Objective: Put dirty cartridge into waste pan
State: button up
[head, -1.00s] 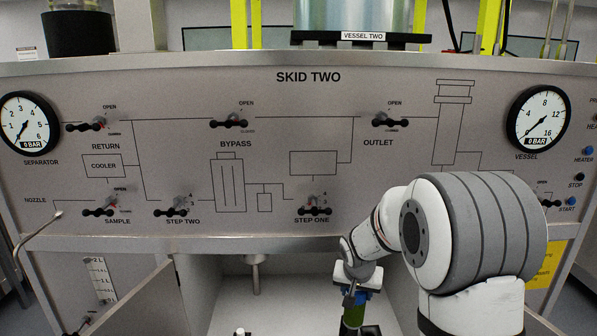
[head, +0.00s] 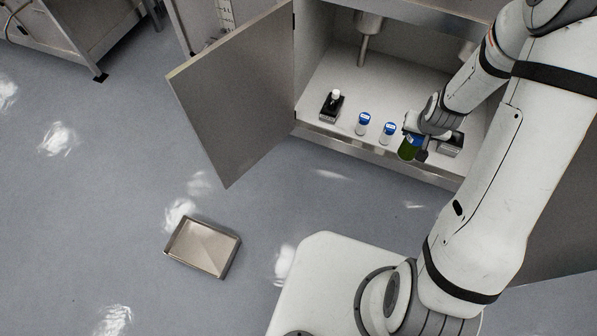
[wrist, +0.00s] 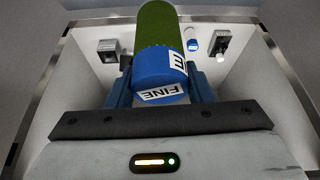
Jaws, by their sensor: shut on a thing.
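My gripper (head: 418,135) is shut on the dirty cartridge (head: 408,149), a green cylinder with a blue cap, at the front of the open cabinet. In the wrist view my gripper (wrist: 160,80) has its blue fingers on either side of the cap (wrist: 160,70). The cap has a white label reading FINE, and the green body (wrist: 160,22) points away. A shallow metal pan (head: 185,254), which looks like the waste pan, lies empty on the floor at lower left, well apart from my gripper.
Two white cylinders with blue tops (head: 363,124) (head: 387,133) stand on the cabinet floor left of my gripper. A dark block with a white knob (head: 332,104) is farther left; another block (head: 452,146) is right. The open cabinet door (head: 235,95) stands between cabinet and pan.

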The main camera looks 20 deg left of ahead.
aim_at(203, 248)
jog(key=u, duration=1.65)
jog(key=i, duration=0.35)
jog(key=u, duration=0.8)
jog(key=i, duration=0.5)
jog(key=z, duration=0.15)
jog(key=k, duration=0.7)
jog(key=u, duration=0.2)
jog(key=i, duration=0.7)
jog(key=z, duration=0.05)
